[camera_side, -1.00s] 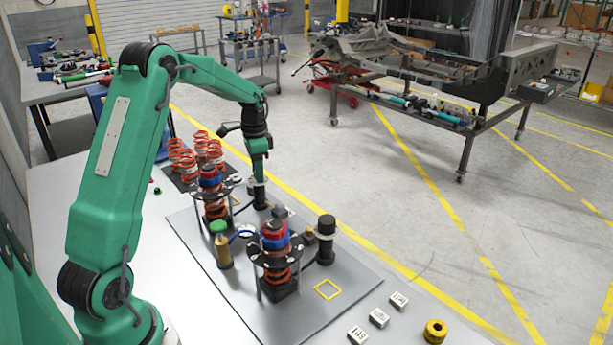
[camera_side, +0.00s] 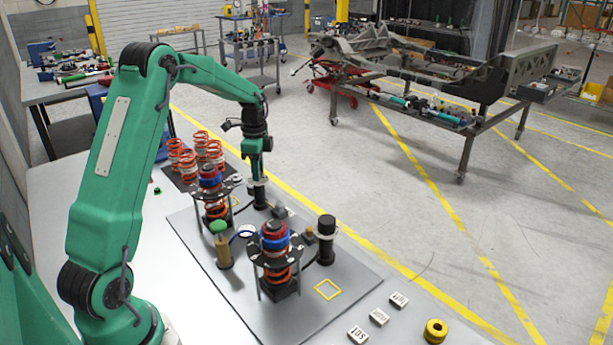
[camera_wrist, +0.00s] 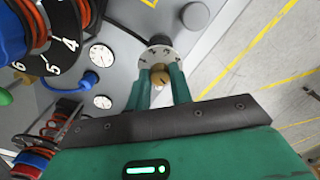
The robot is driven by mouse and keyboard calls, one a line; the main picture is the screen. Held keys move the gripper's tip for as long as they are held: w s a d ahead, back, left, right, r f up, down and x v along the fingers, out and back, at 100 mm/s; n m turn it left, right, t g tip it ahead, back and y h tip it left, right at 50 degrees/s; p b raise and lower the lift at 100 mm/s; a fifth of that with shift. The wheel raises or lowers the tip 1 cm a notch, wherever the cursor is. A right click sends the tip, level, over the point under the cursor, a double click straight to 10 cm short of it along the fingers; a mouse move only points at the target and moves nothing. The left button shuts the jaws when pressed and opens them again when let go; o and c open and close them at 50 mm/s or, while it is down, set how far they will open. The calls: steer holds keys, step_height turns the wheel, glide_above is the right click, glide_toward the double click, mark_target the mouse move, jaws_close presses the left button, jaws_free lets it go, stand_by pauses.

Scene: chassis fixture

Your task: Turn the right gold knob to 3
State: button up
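A gold knob (camera_wrist: 160,77) sits on a round light dial plate (camera_wrist: 157,58) with dark marks too small to read. My gripper (camera_wrist: 160,82) has one green finger on each side of this knob. The fingertips look closed against its sides. In the side view my gripper (camera_side: 258,196) points down beside the far spring tower (camera_side: 212,195), and its fingertips and this knob are not clear there. Another small gold-brown piece (camera_side: 310,237) shows beside the near spring tower (camera_side: 275,260). Whether it is a knob is too small to tell.
A black cylinder (camera_wrist: 195,15) stands close beside the dial. Two small gauges (camera_wrist: 103,56) and a numbered black plate (camera_wrist: 60,50) lie left. A black-topped post (camera_side: 326,235) and green-topped gold cylinder (camera_side: 221,245) stand on the grey plate (camera_side: 335,315). Labelled blocks (camera_side: 379,317) lie in front.

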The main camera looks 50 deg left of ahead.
jaws_close()
steer(key=shift+n, duration=0.3)
steer(key=n, duration=0.5)
steer(key=shift+n, duration=0.3)
steer(key=n, duration=0.5)
steer(key=shift+n, duration=0.4)
steer(key=n, duration=0.5)
steer(key=shift+n, duration=0.3)
